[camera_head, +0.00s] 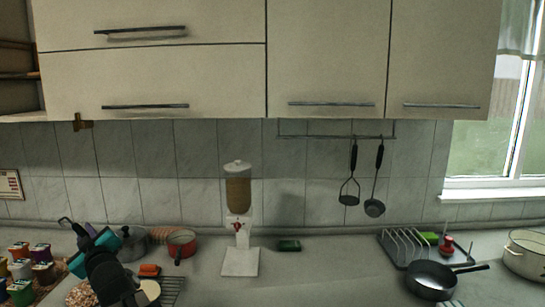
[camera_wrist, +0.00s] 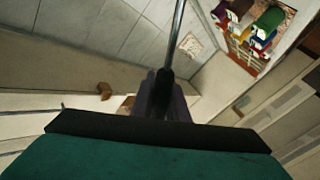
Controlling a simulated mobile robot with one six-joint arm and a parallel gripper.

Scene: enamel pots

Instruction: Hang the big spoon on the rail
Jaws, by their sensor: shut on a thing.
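My gripper (camera_wrist: 162,96) is shut on the black handle of a utensil, which I take to be the big spoon (camera_wrist: 175,40). Its thin metal shaft runs up out of the wrist view, so its bowl is hidden there. In the head view my gripper (camera_head: 84,240) is at the lower left, over the counter, and the spoon cannot be made out clearly. The rail (camera_head: 310,136) is a thin bar under the right wall cabinets, well to the right of and above my gripper.
A white-based dispenser (camera_head: 238,200) stands on the counter between my gripper and the rail. A red pot (camera_head: 181,244) and several colourful jars (camera_head: 30,265) are near my arm. A dish rack (camera_head: 405,245), frying pan (camera_head: 433,280) and cream pot (camera_head: 525,255) are right. The rail's left half is free.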

